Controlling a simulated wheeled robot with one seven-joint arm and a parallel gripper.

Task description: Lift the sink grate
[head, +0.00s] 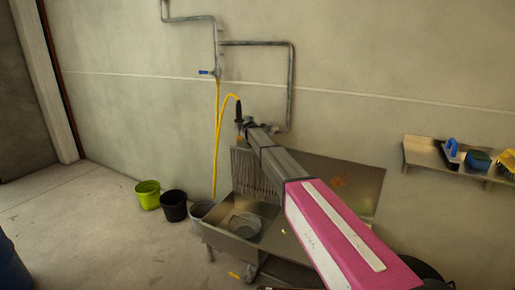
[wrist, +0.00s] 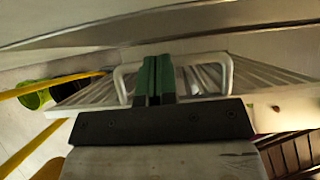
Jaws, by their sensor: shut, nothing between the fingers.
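The sink grate (head: 250,172) is a grey slatted panel that stands steeply tilted, nearly upright, over the left part of the metal sink (head: 270,240). In the wrist view the grate (wrist: 100,95) spreads out on both sides of my gripper (wrist: 158,62), with a pale loop handle (wrist: 122,82) across it. My gripper's green fingers are shut together and overlap the handle's span in that view. Nothing shows between them. In the head view my arm reaches over the sink to the grate's top edge, and the fingertips are too small to make out.
A round grey vessel (head: 244,225) sits in the sink basin. A yellow hose (head: 217,140) hangs beside the grate. A wall shelf (head: 425,155) holds brushes at right.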

